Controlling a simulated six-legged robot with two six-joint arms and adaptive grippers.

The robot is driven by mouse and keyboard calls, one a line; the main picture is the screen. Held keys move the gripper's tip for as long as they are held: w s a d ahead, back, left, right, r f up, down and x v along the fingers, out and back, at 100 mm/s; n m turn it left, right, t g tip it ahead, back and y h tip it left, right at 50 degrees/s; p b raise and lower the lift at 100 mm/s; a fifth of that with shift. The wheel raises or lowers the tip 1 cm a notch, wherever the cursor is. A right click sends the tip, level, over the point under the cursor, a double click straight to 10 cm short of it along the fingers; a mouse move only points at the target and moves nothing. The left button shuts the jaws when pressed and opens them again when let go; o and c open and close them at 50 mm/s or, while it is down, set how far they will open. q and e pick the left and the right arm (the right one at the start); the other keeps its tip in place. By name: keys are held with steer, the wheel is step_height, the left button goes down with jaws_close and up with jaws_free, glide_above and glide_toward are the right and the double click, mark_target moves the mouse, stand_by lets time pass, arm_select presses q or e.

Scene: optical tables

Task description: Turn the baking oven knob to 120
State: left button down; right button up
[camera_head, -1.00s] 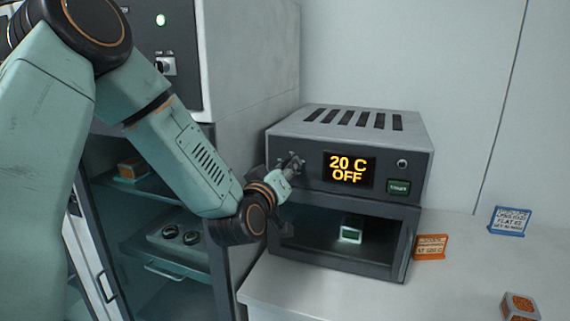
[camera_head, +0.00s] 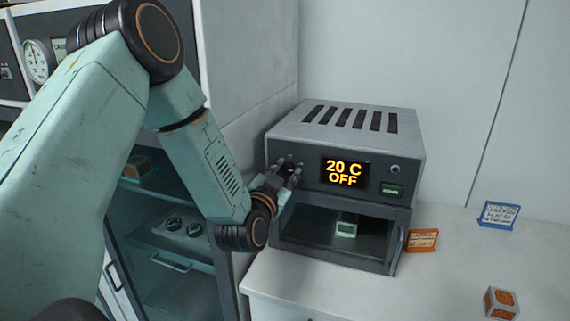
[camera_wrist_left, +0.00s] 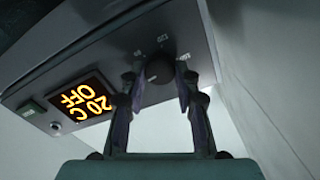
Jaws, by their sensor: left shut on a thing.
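The baking oven (camera_head: 300,133) is a grey box on the bench with a slotted top. Its display (camera_head: 345,173) reads "20 C OFF" in orange. My left gripper (camera_head: 293,170) is at the left of the oven's front panel and hides the knob in the head view. In the left wrist view, the dark round knob (camera_wrist_left: 160,69) sits between the two fingertips, with small dial marks around it. The left gripper (camera_wrist_left: 160,88) is shut on the knob. The display (camera_wrist_left: 84,104) appears upside down there. My right gripper is not in view.
A green-lit button (camera_head: 391,191) is at the panel's right. A small white-and-green block (camera_head: 346,228) shows behind the oven's door. A tall cabinet is at left.

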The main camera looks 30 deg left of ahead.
arm_select(q)
steer(key=m+p, duration=0.2)
steer(key=m, duration=0.1)
steer(key=shift+s+f+m+p, duration=0.1)
steer(key=shift+s+m+p, duration=0.05)
steer(key=shift+m+p, duration=0.2)
steer(key=m+p, duration=0.2)
steer(key=m, duration=0.1)
steer(key=shift+d+m+p, duration=0.1)
steer(key=shift+m+p, duration=0.25)
steer(key=m+p, duration=0.2)
steer(key=shift+m, duration=0.4)
steer(key=m+p, duration=0.1)
steer(key=m, duration=0.1)
steer(key=shift+f+m+p, duration=0.1)
steer(key=shift+m+p, duration=0.2)
steer(key=m, duration=0.2)
steer(key=shift+f+m, duration=0.1)
steer(key=shift+m, duration=0.3)
steer(key=m, duration=0.3)
steer(key=shift+m, duration=0.3)
steer(key=m, duration=0.6)
steer(key=shift+m, duration=0.4)
steer(key=c, duration=1)
jaws_free()
